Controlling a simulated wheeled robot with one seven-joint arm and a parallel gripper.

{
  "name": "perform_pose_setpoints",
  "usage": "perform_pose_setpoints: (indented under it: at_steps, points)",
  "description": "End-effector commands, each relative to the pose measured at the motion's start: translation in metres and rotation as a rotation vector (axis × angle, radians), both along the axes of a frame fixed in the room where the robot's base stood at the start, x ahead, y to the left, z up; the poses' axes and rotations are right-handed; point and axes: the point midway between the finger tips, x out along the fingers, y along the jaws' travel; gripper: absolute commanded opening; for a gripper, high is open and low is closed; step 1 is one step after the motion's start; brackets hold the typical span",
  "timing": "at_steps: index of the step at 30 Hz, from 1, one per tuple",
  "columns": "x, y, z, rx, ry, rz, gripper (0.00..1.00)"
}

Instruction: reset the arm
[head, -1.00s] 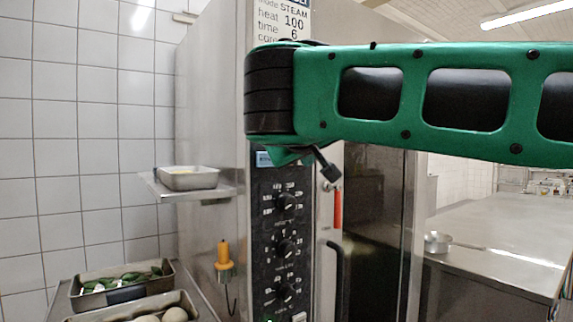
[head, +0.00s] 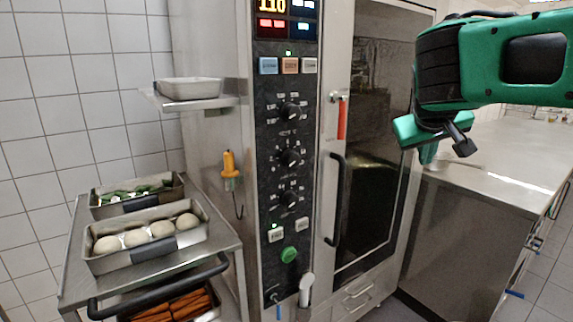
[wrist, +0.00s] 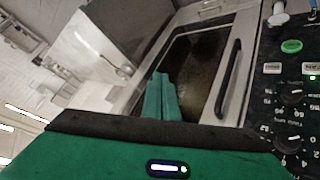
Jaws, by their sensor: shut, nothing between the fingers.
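My arm reaches in from the right in the head view, green with black joints. My gripper shows in the wrist view (wrist: 160,95) as two green fingers pressed together, shut and empty. In the head view the gripper end hangs below the wrist, partly hidden behind it. It is in front of the right side of the steam oven (head: 330,200) and the steel counter, touching nothing that I can see. The oven's door is closed, with a black handle (head: 338,200) and a control panel of dials and buttons.
A trolley (head: 70,275) at left carries a pan of pale dough balls (head: 150,262), a pan of green vegetables (head: 97,212) and a lower pan of orange food (head: 172,306). A shelf holds a steel pan (head: 190,90). A steel counter (head: 500,180) stands at right.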

Motion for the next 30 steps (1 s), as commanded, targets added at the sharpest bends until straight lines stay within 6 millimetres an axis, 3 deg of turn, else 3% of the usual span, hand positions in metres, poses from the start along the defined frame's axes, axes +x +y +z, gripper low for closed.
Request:
perform_pose_setpoints:
  at_steps: [1, 3, 9, 13, 18, 21, 24, 30]
  points:
    - [-0.018, -0.024, -0.019, 0.023, 0.045, -0.044, 0.00]
    - [-0.043, -0.051, -0.046, 0.066, 0.108, -0.101, 0.00]
    - [-0.135, -0.107, -0.121, 0.221, 0.289, -0.268, 0.00]
    - [-0.203, -0.120, -0.167, 0.345, 0.404, -0.372, 0.00]
    - [-0.276, -0.114, -0.210, 0.498, 0.519, -0.475, 0.00]
    - [-0.302, -0.106, -0.224, 0.558, 0.561, -0.507, 0.00]
    - [-0.314, -0.101, -0.231, 0.590, 0.581, -0.523, 0.00]
    - [-0.317, -0.100, -0.232, 0.597, 0.587, -0.525, 0.00]
